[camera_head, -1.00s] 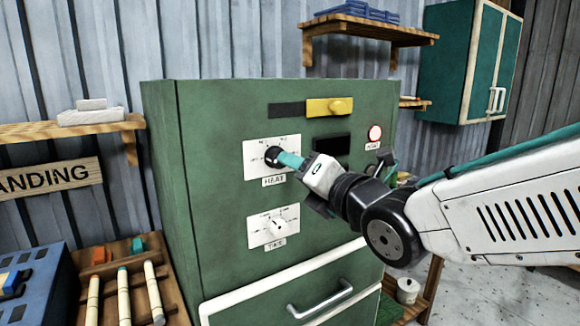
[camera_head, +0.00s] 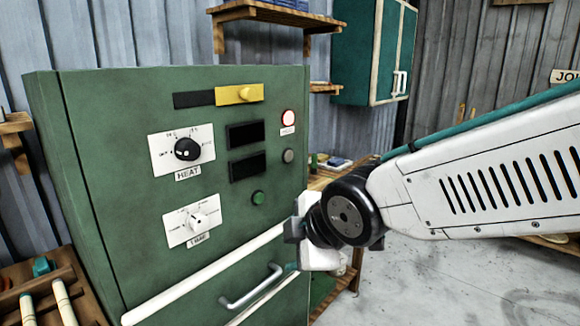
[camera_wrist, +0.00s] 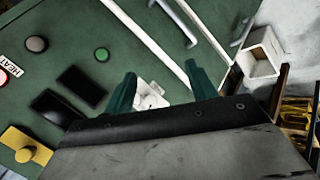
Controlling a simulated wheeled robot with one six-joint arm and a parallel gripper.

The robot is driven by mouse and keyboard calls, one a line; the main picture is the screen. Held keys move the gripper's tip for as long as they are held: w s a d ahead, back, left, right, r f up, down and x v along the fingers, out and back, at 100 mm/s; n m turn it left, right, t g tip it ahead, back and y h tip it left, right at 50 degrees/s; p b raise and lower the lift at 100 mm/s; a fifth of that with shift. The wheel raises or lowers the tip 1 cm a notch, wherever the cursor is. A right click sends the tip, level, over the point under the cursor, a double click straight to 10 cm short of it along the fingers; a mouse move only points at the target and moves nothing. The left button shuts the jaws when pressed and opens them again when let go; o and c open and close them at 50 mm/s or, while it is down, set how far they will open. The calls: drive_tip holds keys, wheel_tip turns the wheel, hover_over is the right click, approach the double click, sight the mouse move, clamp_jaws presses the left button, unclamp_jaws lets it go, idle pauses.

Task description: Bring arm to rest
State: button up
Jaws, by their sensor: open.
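My gripper (camera_wrist: 162,88) is open and empty in the wrist view, with its two teal fingers apart. The white TIME dial shows between and beyond the fingers. In the head view my arm reaches in from the right, and the gripper end (camera_head: 295,240) is in front of the right part of the green cabinet (camera_head: 90,150); its fingers are mostly hidden there. The black HEAT knob (camera_head: 187,149) and the white TIME knob (camera_head: 199,220) are on the cabinet's front, both clear of my gripper.
The cabinet front has a yellow slider (camera_head: 240,94), a green button (camera_head: 258,198) and a drawer handle (camera_head: 252,287) that sticks out. A wooden rack with rods (camera_head: 62,300) stands at the lower left. A teal wall cupboard (camera_head: 370,55) hangs behind. Floor at the right looks open.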

drive_tip(key=s+d+m+g+h, duration=0.2)
drive_tip(key=s+d+m+g, duration=0.1)
drive_tip(key=s+d+m, duration=0.6)
drive_tip(key=s+d+m+g+h, duration=0.3)
drive_tip(key=s+d+m, duration=0.6)
drive_tip(key=d, duration=0.8)
drive_tip(key=shift+s+d+f+m, duration=0.2)
drive_tip(key=shift+s+f+m, duration=0.1)
drive_tip(key=shift+m, duration=0.9)
